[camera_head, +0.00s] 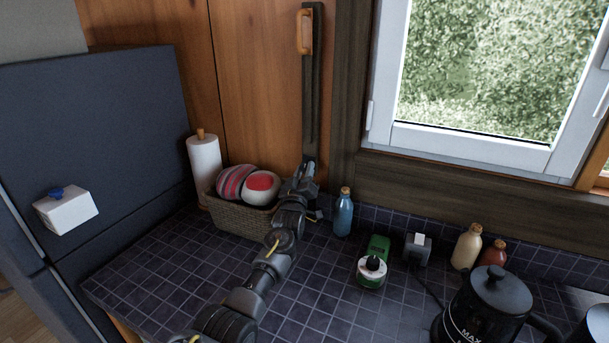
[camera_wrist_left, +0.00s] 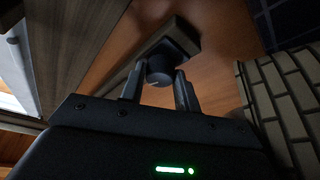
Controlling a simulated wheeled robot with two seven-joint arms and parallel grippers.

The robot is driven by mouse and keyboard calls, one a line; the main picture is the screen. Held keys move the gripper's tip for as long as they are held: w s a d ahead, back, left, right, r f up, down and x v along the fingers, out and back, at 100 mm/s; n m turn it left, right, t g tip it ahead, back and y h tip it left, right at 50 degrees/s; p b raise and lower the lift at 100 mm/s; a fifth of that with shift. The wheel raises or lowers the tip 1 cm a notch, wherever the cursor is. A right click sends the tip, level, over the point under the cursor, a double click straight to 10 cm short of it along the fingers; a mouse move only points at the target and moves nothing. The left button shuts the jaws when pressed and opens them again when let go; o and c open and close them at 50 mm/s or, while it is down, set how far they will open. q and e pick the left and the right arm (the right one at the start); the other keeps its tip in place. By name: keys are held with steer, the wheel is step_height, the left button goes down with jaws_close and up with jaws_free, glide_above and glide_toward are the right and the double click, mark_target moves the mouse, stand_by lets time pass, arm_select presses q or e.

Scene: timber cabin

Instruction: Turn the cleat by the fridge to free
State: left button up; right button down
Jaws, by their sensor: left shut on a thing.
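A dark upright strip (camera_head: 312,100) is fixed to the wooden wall right of the fridge (camera_head: 100,130). An orange wooden handle (camera_head: 304,32) sits at its top. My left gripper (camera_head: 305,177) is at the strip's lower end, just above the counter. In the left wrist view its two fingers (camera_wrist_left: 159,88) are closed around a short dark round knob (camera_wrist_left: 160,68), which stands out from the end of a dark block (camera_wrist_left: 180,38). I cannot tell whether this knob is part of the cleat. In the head view my gripper hides it. My right gripper is not in view.
A wicker basket (camera_head: 240,219) with round cushion-like things and a paper towel roll (camera_head: 205,165) stand left of my gripper. A blue bottle (camera_head: 344,215) is close on its right. A green-and-white bottle (camera_head: 372,272) and a black kettle (camera_head: 490,305) are farther right.

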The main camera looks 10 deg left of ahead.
arm_select(q)
steer(key=o, duration=1)
steer(key=shift+c, duration=0.2)
steer(key=shift+s+p, duration=0.35)
steer(key=shift+p, duration=0.2)
steer(key=p+v, duration=0.6)
steer(key=v, duration=0.4)
steer(key=shift+f, duration=0.15)
